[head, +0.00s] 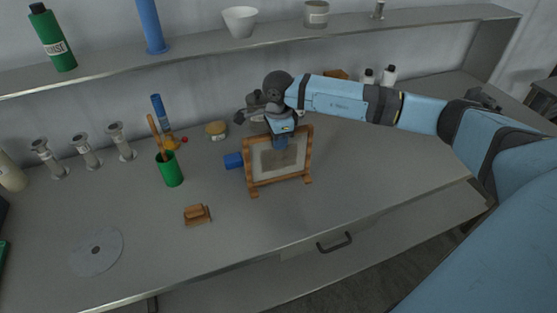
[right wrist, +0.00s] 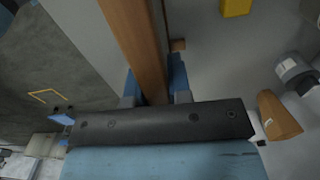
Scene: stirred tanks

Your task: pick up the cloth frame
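The cloth frame (head: 278,162), a wooden frame with pale cloth and a darker grey patch, stands upright on its feet on the grey bench in the head view. My right gripper (head: 281,142) comes down from above at the middle of its top bar and hides part of it. In the right wrist view the wooden bar (right wrist: 136,40) runs between the two blue fingers (right wrist: 154,88), with a finger close against each side. The gripper looks shut on the bar. The frame's feet appear to rest on the bench. My left gripper is not in view.
On the bench (head: 330,205), a blue block (head: 233,160) lies just left of the frame. A green cup (head: 170,170) with tools, a small wooden item (head: 197,214) and a grey disc (head: 97,251) are further left. A shelf (head: 200,56) runs behind. The bench right of the frame is clear.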

